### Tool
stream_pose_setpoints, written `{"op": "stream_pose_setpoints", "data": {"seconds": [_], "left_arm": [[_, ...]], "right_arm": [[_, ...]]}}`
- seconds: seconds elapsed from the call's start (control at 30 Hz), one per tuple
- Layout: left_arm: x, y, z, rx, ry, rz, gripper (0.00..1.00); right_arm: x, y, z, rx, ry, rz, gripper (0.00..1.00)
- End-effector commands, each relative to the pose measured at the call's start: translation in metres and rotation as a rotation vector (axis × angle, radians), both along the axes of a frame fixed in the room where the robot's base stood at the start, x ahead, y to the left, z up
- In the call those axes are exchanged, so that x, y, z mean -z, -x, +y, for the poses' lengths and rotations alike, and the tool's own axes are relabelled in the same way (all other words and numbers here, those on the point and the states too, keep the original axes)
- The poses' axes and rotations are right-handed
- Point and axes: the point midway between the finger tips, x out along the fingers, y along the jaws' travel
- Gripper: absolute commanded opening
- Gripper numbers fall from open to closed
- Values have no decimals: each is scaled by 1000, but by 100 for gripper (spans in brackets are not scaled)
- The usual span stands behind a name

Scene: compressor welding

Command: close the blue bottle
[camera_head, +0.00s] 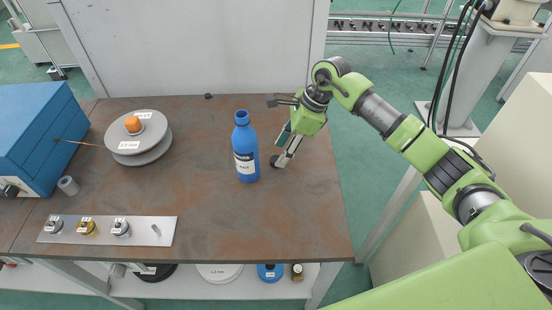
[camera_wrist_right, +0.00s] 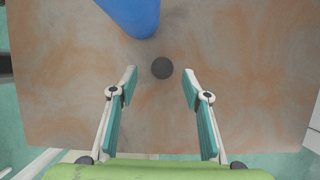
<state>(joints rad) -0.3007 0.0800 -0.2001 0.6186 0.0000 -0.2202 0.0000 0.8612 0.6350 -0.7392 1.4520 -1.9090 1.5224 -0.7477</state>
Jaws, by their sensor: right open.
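The blue bottle (camera_head: 246,160) stands upright on the brown table, with a white label on its front. Its top (camera_head: 241,117) looks blue, and I cannot tell whether it is open. Part of the bottle shows at the top of the right wrist view (camera_wrist_right: 136,14). A small dark round piece, perhaps the cap (camera_wrist_right: 162,68), lies on the table beside the bottle. My right gripper (camera_head: 278,132) is just right of the bottle, open and empty. In the wrist view its fingertips (camera_wrist_right: 160,74) appear on either side of the dark piece, apart from it. My left gripper is out of view.
A grey spool (camera_head: 148,152) and a blue box (camera_head: 45,125) stand at the left. A metal plate with knobs (camera_head: 155,220) lies at the front left. Another small dark piece (camera_head: 208,95) is at the back edge. The table's front right is clear.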

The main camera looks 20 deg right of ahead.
Motion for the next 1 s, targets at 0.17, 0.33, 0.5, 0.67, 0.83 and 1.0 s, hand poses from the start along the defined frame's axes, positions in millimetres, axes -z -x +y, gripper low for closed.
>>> {"op": "stream_pose_setpoints", "data": {"seconds": [0.17,0.33,0.5,0.67,0.83,1.0], "left_arm": [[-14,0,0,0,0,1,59],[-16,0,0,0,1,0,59],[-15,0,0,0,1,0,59],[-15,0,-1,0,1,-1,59],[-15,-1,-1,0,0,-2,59],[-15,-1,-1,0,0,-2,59]], "right_arm": [[23,-6,9,1,-2,3,44],[34,-7,11,2,1,1,44],[34,-7,11,1,1,1,44],[34,-7,11,1,1,1,36],[34,-7,11,1,1,1,15],[34,-7,11,1,1,1,15]]}}
